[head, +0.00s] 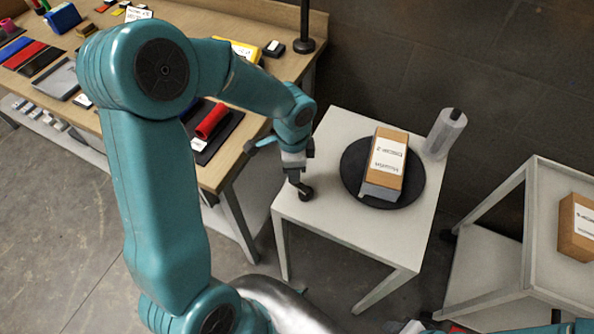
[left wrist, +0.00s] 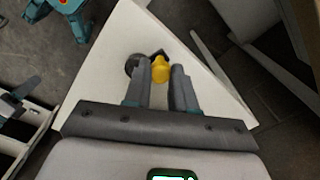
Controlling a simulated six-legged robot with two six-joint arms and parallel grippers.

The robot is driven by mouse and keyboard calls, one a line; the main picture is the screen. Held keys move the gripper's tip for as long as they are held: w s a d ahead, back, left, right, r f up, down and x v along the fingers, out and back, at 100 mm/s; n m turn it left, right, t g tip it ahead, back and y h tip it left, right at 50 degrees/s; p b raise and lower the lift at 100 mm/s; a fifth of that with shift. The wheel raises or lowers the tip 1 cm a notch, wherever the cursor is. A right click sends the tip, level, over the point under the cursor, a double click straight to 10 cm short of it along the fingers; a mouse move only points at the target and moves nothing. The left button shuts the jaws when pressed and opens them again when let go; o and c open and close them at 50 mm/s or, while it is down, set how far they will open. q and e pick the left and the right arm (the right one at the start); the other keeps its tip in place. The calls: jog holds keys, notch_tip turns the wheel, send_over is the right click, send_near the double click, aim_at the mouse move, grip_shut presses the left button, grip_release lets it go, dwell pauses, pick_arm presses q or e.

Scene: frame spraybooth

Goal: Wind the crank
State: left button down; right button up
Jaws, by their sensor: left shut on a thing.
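The crank (head: 306,193) is a small dark round piece at the left edge of a white table. In the left wrist view its yellow knob (left wrist: 160,72) sits between my fingers, beside a dark round hub (left wrist: 134,64). My left gripper (head: 297,180) reaches down over the crank from the left. In the left wrist view my left gripper (left wrist: 161,79) is shut on the knob. The fingers and wrist hide part of the crank in the head view. My right gripper does not clearly show.
The white table (head: 330,234) carries a black turntable (head: 353,160) with a cardboard box (head: 384,165) on it. A grey cylinder (head: 444,133) stands at the back right corner. A wooden workbench (head: 262,90) is at the left, and a white-framed stand (head: 527,210) at the right.

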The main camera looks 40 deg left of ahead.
pick_arm(q)
jog(key=n+b, duration=0.1)
jog(key=n, duration=0.1)
jog(key=s+n+b, duration=0.1)
jog(key=n, duration=0.1)
jog(key=n+b, duration=0.1)
jog(key=b, duration=0.1)
jog(key=shift+s+d+f+n, duration=0.1)
jog(key=shift+s+d+n, duration=0.15)
jog(key=shift+s+n, duration=0.15)
jog(key=shift+s+d+n+b, duration=0.2)
jog(key=shift+s+n+b, duration=0.15)
jog(key=shift+n+b, duration=0.55)
jog(key=shift+s+d+n+b, duration=0.2)
jog(key=shift+n, duration=0.6)
jog(key=shift+s+d+n+b, duration=0.15)
jog(key=shift+n+b, duration=0.05)
jog(key=shift+n, duration=0.6)
jog(key=c, duration=0.9)
grip_release()
jog(key=shift+c, duration=0.2)
notch_tip(320, 180, up, 17)
jog(key=p, duration=0.2)
jog(key=shift+f, duration=0.2)
